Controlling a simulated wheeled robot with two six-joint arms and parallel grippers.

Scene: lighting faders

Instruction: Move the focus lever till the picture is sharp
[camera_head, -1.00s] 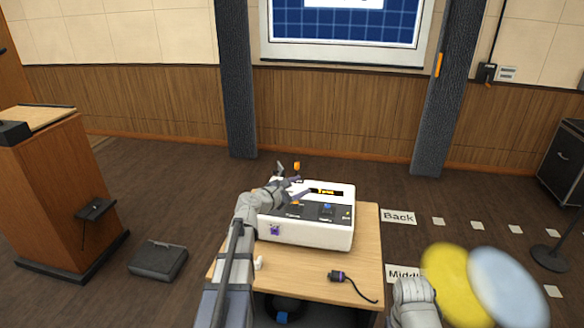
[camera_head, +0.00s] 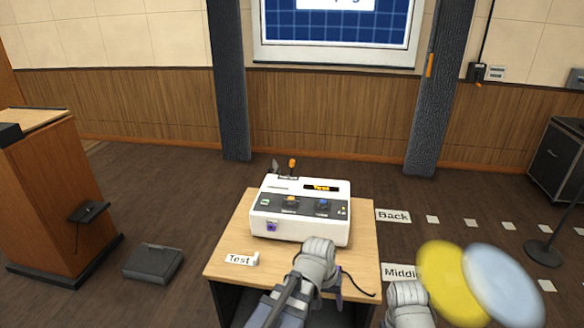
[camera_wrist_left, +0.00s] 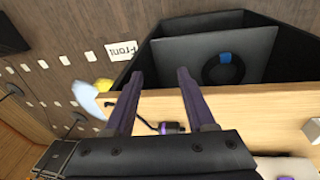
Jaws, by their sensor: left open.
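A white control box (camera_head: 300,228) stands on a wooden table. An upright orange-tipped lever (camera_head: 292,164) rises at its back left. An orange slider knob (camera_head: 291,201) and a blue one (camera_head: 323,204) sit on its dark panel; their labels are too small to read, so I cannot tell which is the focus lever. The projected picture (camera_head: 340,25) shows a blue grid, cut off at the top. My left gripper (camera_wrist_left: 160,75) is open and empty over the table's front edge, in front of the box and apart from it.
A dark purple-banded plug (camera_wrist_left: 172,128) with a black cable lies on the table beneath my left gripper. A "Test" card (camera_head: 240,259) lies at the table's left. Blurred yellow (camera_head: 450,282) and pale blue (camera_head: 503,285) discs show at lower right. A lectern (camera_head: 55,200) stands left.

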